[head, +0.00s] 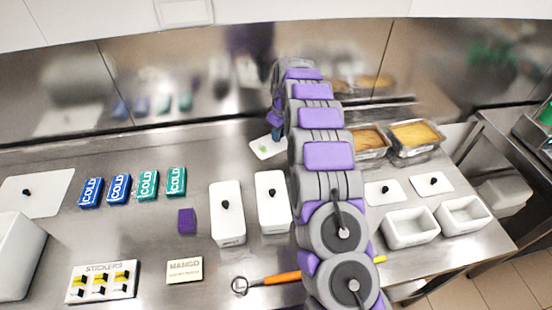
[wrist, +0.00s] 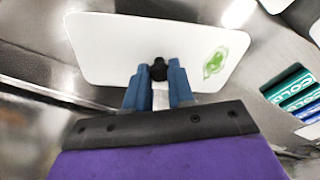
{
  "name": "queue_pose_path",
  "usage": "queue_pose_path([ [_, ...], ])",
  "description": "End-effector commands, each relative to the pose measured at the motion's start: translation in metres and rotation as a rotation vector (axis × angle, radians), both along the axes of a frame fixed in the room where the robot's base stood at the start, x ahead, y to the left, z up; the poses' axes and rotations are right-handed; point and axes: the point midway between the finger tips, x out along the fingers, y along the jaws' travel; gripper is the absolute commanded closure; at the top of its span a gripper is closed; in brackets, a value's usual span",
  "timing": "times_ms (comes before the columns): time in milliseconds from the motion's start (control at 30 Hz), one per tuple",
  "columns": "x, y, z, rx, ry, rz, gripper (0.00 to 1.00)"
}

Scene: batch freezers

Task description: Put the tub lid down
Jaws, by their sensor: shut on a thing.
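My gripper (wrist: 158,80) is shut on the black knob of a white rectangular tub lid (wrist: 110,45), between its two blue fingertips. In the head view the lid (head: 264,149) shows at the back of the steel counter, beneath my gripper (head: 277,133) and partly hidden by my arm. I cannot tell whether the lid touches the counter. Two white tubs with lids on, a left one (head: 228,225) and a right one (head: 272,213), stand in front of it.
Blue and teal COLD packs (head: 147,186) lie to the left. Two filled pans (head: 418,138) stand at the back right, with loose lids (head: 433,184) and open white tubs (head: 410,228) in front. A mango card (head: 185,270) and an orange-handled tool (head: 275,279) lie near the front.

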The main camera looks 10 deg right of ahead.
Motion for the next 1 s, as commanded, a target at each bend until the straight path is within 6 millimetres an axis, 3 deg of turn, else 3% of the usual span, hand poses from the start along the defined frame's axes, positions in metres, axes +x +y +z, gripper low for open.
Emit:
queue_pose_path([
  [233,0.000,0.001,-0.039,-0.001,0.002,0.000,1.00],
  [467,-0.001,0.001,-0.060,0.000,0.004,0.000,1.00],
  [700,0.000,0.000,-0.096,0.000,0.003,-0.001,1.00],
  [1000,0.000,0.000,-0.097,-0.001,0.001,0.000,1.00],
])
